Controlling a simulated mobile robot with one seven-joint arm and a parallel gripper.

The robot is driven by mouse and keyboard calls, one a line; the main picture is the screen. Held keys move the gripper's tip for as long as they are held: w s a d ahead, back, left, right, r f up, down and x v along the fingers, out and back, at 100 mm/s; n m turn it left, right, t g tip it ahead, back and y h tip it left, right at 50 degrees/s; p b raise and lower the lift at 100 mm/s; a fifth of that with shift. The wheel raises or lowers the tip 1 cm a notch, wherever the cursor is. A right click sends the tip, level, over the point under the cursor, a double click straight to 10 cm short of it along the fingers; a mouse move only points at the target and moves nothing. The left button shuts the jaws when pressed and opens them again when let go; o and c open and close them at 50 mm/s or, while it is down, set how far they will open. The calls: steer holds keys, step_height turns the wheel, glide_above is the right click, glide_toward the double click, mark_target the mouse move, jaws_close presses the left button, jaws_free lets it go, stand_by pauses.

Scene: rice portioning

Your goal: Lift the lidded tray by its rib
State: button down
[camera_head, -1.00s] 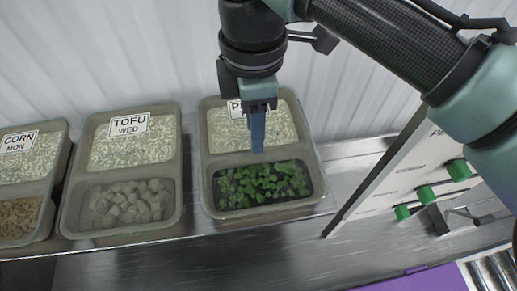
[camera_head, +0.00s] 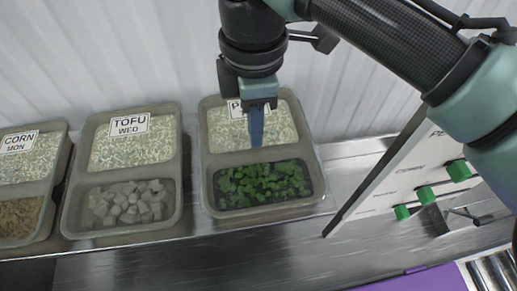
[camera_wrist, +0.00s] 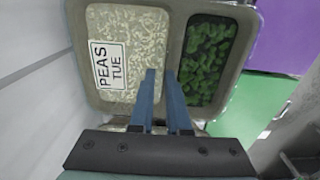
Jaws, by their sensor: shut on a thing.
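The tray labelled PEAS TUE (camera_head: 204,160) is grey-beige, with rice in its back compartment and green peas in its front one. A rib divides the two. A clear lid is hard to make out. My gripper (camera_head: 257,146) points down at the rib from above, its blue fingers narrow. In the wrist view my gripper (camera_wrist: 161,78) has one finger on each side of the rib, shut on it, between the rice and the peas of the same tray (camera_wrist: 255,45). The tray looks level; I cannot tell if it is clear of the counter.
The TOFU WED tray (camera_head: 186,170) stands close on the left, with the CORN MON tray (camera_head: 62,170) beyond it. A white panel with green knobs (camera_head: 425,194) stands on the right. Metal counter (camera_head: 230,255) lies bare in front; a purple surface (camera_head: 420,280) is at lower right.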

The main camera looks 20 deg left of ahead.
steer(key=shift+r+p, duration=2.15)
steer(key=shift+r, duration=0.1)
